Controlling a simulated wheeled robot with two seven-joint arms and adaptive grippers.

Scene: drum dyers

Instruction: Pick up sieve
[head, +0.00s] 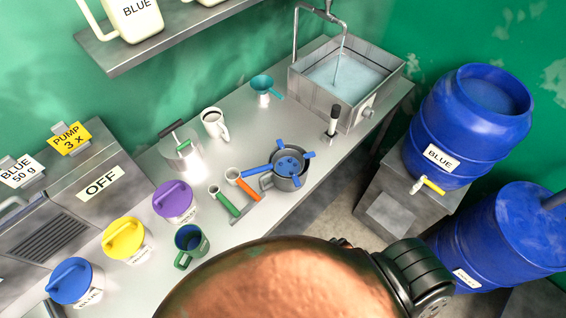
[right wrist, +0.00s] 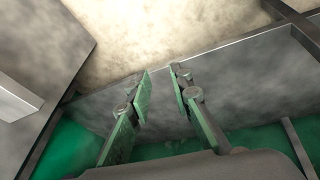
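The blue sieve (head: 290,163) lies on top of a grey metal pot (head: 283,183) on the bench in the head view. Its perforated bowl shows, with blue tabs at the rim and a handle pointing left. My right gripper (right wrist: 160,76) shows in the right wrist view, with its green-padded fingers apart and nothing between them. The sieve is not seen in that view. The right gripper's fingers do not show in the head view, and my left gripper is in neither view.
A large copper-coloured surface (head: 275,285) hides the bench's front at the bottom. Small green and orange-handled tools (head: 243,187) lie left of the pot. A sink (head: 346,82) stands behind, blue barrels (head: 470,125) at right. Lidded tubs (head: 126,239) and a mug (head: 189,243) stand left.

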